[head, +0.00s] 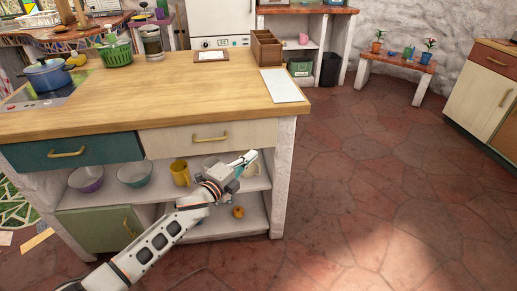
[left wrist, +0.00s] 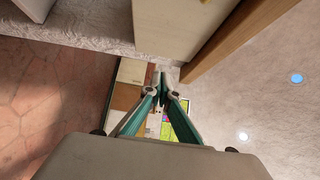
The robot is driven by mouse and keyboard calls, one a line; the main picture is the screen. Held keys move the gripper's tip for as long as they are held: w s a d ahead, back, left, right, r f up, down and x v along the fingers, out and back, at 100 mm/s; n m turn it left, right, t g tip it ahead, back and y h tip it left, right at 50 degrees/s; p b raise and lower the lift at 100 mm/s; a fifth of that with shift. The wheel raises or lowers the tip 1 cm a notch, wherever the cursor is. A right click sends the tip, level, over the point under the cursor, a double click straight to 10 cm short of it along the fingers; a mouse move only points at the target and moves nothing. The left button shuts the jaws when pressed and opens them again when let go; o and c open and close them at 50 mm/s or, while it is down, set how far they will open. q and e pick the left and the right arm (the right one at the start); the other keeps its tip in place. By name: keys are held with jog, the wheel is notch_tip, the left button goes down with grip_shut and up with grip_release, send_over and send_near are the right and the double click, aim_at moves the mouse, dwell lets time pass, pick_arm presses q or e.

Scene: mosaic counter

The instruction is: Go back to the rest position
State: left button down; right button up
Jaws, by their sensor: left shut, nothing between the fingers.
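My left gripper (head: 246,160) is in the head view, in front of the island's right end, below the countertop edge and before the open shelves. Its fingers are together and hold nothing. In the left wrist view the fingertips (left wrist: 162,92) meet near the middle of the picture. My right gripper is in neither view.
The wooden-topped island (head: 180,97) stands close ahead, with a teal drawer (head: 75,152), a cream drawer (head: 210,137) and shelves holding bowls and a yellow mug (head: 180,172). A white board (head: 282,85) lies on top. The tiled floor (head: 390,190) at the right is clear.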

pick_arm(q)
jog(key=s+a+f+n+g+y+p, duration=0.1)
jog(key=s+a+f+n, duration=0.3)
jog(key=s, duration=1)
jog(key=s+a+f+n+g+y+p, duration=0.2)
jog(key=s+f+n, duration=0.4)
jog(key=s, duration=0.8)
jog(key=s+a+f+n+g+y+p, duration=0.1)
jog(key=s+a+f+n+y+p, duration=0.3)
jog(key=s+n, duration=0.6)
jog(key=s+a+f, duration=0.1)
jog(key=s+a, duration=0.1)
jog(key=s, duration=0.3)
jog(key=shift+a+g, duration=0.3)
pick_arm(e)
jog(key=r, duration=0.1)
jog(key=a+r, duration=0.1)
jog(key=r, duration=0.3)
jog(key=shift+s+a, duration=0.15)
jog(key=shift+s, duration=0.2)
pick_arm(q)
jog(key=shift+f, duration=0.1)
